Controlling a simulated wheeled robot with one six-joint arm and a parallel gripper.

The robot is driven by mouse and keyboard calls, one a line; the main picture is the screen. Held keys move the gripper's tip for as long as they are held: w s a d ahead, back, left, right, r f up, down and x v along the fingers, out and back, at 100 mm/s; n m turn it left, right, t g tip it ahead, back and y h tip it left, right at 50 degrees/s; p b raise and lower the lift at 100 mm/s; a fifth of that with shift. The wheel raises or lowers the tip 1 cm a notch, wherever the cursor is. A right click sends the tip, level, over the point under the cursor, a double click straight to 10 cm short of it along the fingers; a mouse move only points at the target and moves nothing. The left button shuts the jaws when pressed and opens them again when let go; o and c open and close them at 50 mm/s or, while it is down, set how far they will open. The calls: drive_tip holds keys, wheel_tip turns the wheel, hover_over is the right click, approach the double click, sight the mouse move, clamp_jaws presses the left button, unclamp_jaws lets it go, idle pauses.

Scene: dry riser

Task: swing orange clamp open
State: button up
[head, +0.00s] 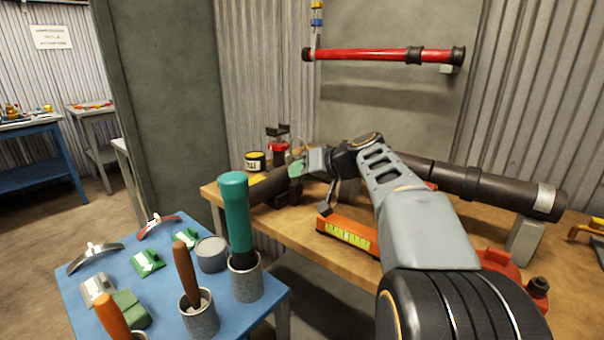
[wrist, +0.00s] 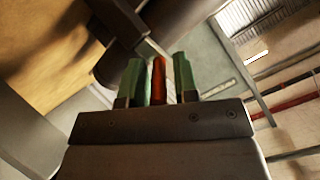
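A dark pipe (head: 480,189) runs across the wooden bench. My gripper (head: 297,168) is at the pipe's left part, its green fingertips close to dark fittings there. In the wrist view, a narrow orange-red piece (wrist: 158,80), which looks like part of the orange clamp, stands between the two green fingers of my gripper (wrist: 158,85). The fingers are apart, with thin gaps seeming to show beside the piece; firm contact cannot be made out. The dark pipe (wrist: 120,62) is just beyond the fingertips. In the head view the clamp is not clearly visible behind my gripper.
An orange spirit level (head: 347,233) lies on the bench (head: 290,232) below my arm. A blue table (head: 75,285) at front left holds a green-handled tool (head: 235,205) in a cup and several smaller parts. A red tube (head: 375,55) hangs on the back wall.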

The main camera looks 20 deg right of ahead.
drive_tip(key=shift+o, duration=1)
drive_tip(key=p+v, duration=0.2)
drive_tip(key=v, duration=1.2)
drive_tip(key=shift+f, duration=0.1)
